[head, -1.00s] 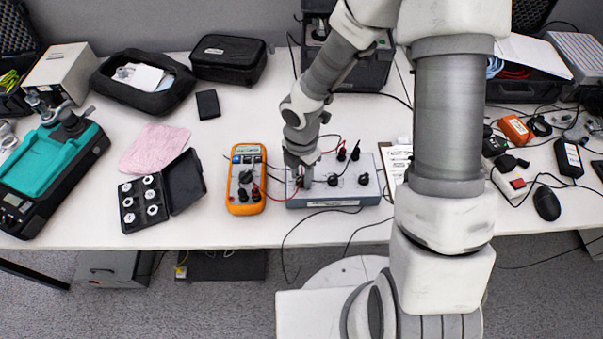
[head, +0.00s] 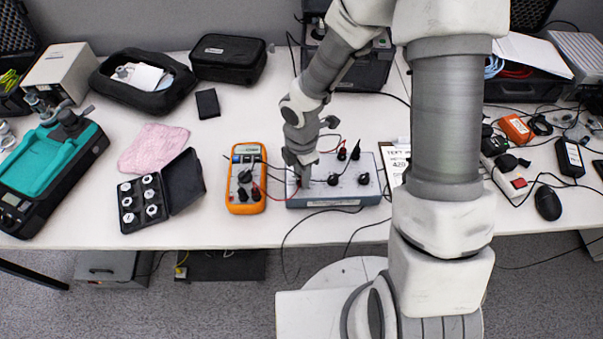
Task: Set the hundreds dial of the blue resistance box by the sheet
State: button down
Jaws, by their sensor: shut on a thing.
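The blue resistance box (head: 348,197) is a grey-blue case near the table's front edge, with a row of black dials on its top face. The middle dial (head: 333,180) and the right dial (head: 364,179) show clear of my gripper. My gripper (head: 304,184) points down at the left end of the box, shut on the leftmost dial, which it mostly hides. The dial markings are too small to read. The sheet (head: 397,168) lies on a clipboard right of the box, partly hidden behind my arm.
An orange multimeter (head: 246,203) stands just left of the box, with red and black leads running to it. An open case of weights (head: 143,204) and a pink cloth (head: 153,148) lie farther left.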

jog(key=m+b, duration=0.1)
jog(key=m, duration=0.4)
jog(key=shift+m, duration=0.3)
jog(key=m+b, duration=0.1)
jog(key=m, duration=0.3)
jog(key=m+b, duration=0.2)
jog(key=m, duration=0.3)
jog(key=shift+m, duration=0.4)
jog(key=m+b, duration=0.1)
jog(key=m, duration=0.3)
jog(key=shift+m, duration=0.4)
jog(key=c, duration=0.6)
grip_release()
jog(key=shift+o, duration=0.2)
